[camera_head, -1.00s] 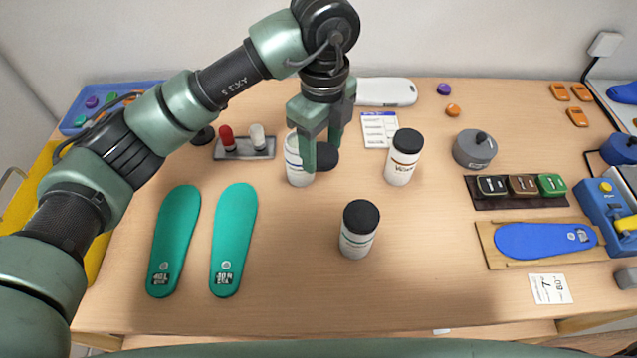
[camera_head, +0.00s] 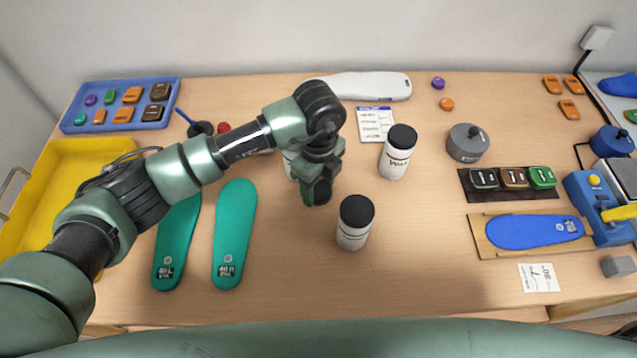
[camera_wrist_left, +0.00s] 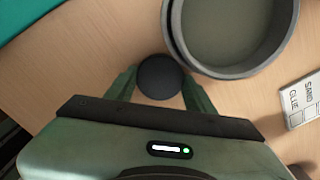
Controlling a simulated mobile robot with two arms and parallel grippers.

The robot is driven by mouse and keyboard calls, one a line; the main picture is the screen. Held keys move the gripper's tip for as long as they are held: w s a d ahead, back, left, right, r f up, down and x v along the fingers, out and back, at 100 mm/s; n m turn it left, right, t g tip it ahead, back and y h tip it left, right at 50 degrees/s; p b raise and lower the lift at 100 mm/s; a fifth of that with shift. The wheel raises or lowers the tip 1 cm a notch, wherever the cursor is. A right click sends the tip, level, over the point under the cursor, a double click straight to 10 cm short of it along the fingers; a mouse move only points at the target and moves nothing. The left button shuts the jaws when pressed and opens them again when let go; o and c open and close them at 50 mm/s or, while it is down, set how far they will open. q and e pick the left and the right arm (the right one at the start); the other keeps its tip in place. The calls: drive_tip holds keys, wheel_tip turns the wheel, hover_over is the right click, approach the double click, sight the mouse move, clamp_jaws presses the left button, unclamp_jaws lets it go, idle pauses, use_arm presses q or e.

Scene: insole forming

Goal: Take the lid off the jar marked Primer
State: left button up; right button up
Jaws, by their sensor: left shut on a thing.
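My left gripper (camera_head: 316,196) is shut on a black round lid (camera_wrist_left: 160,77), low beside an open white jar (camera_head: 289,164). The lid is hidden in the head view; I cannot tell whether it touches the table. The jar is mostly behind my arm, and its label is hidden. In the left wrist view its open grey rim (camera_wrist_left: 228,32) shows, nearer the camera than the lid. Two other white jars have black lids on: one right of the gripper (camera_head: 397,155) and one in front (camera_head: 354,228). I cannot read Primer on any jar. My right gripper is not in view.
Two green insoles (camera_head: 234,235) lie left of the jars. A card (camera_head: 374,122) lies behind them. A grey lidded pot (camera_head: 467,145) and a blue insole on a board (camera_head: 487,245) are at right. The table in front of the jars is clear.

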use_arm(q)
drive_tip(key=shift+f, duration=0.1)
drive_tip(key=o, duration=1.5)
